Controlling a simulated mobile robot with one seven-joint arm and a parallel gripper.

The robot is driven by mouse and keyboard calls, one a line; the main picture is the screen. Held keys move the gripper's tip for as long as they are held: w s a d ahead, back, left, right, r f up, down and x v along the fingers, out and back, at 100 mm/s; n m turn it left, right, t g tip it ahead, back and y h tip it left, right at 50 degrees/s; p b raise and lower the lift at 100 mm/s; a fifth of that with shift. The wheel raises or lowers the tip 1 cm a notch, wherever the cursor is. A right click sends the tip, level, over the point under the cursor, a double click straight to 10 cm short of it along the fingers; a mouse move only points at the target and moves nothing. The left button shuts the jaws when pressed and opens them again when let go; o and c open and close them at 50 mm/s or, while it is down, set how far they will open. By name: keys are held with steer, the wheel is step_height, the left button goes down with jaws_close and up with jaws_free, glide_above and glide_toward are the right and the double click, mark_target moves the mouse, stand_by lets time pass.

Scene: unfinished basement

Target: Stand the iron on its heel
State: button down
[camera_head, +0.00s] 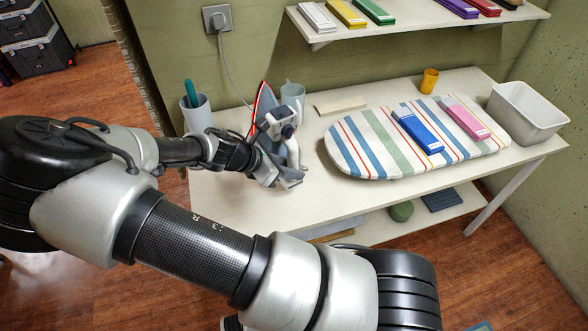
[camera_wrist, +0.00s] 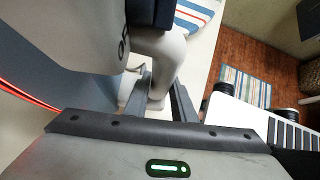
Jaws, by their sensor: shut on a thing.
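The iron (camera_head: 262,101) stands steeply tip-up at the left part of the white table, with its grey-blue plate and red edge facing left. In the wrist view its plate (camera_wrist: 62,82) fills the left side and its pale handle (camera_wrist: 158,62) passes between the fingers. My gripper (camera_head: 287,172) is shut on the handle, and its fingers also show in the wrist view (camera_wrist: 160,98). The heel is hidden behind my gripper, so I cannot tell whether it touches the table.
A striped ironing board (camera_head: 352,160) bears a blue box (camera_head: 418,131) and a pink box (camera_head: 465,119). A cup (camera_head: 196,113) with a green-handled item and a pale blue mug (camera_head: 293,92) stand close to the iron. A cord (camera_head: 230,72) hangs from the wall socket (camera_head: 217,19).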

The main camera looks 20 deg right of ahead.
mark_target(287, 181)
steer(key=shift+f+b, duration=2.2)
steer(key=shift+f, duration=0.1)
steer(key=shift+f, duration=0.3)
steer(key=c, duration=1.4)
jaws_free()
steer(key=shift+s+f, duration=0.1)
steer(key=shift+f, duration=0.05)
steer(key=p+v, duration=0.2)
steer(key=v, duration=1.6)
steer(key=s+d+r+m+t+y+p, duration=0.1)
steer(key=s+d+r+m+y, duration=0.2)
steer(key=s+r+m, duration=0.2)
steer(key=s+d+r+m+t+y+p, duration=0.1)
steer(key=s+d+r+m+y+p, duration=0.1)
steer(key=r+m, duration=0.7)
steer(key=s+d+r+m+t+y+p, duration=0.1)
steer(key=s+d+r+m, duration=0.4)
steer(key=r, duration=0.6)
steer(key=s+m+y+p, duration=0.1)
steer(key=s+m+y, duration=0.1)
steer(key=s, duration=0.1)
steer(key=shift+d+r+y, duration=0.25)
steer(key=shift+r+y, duration=0.15)
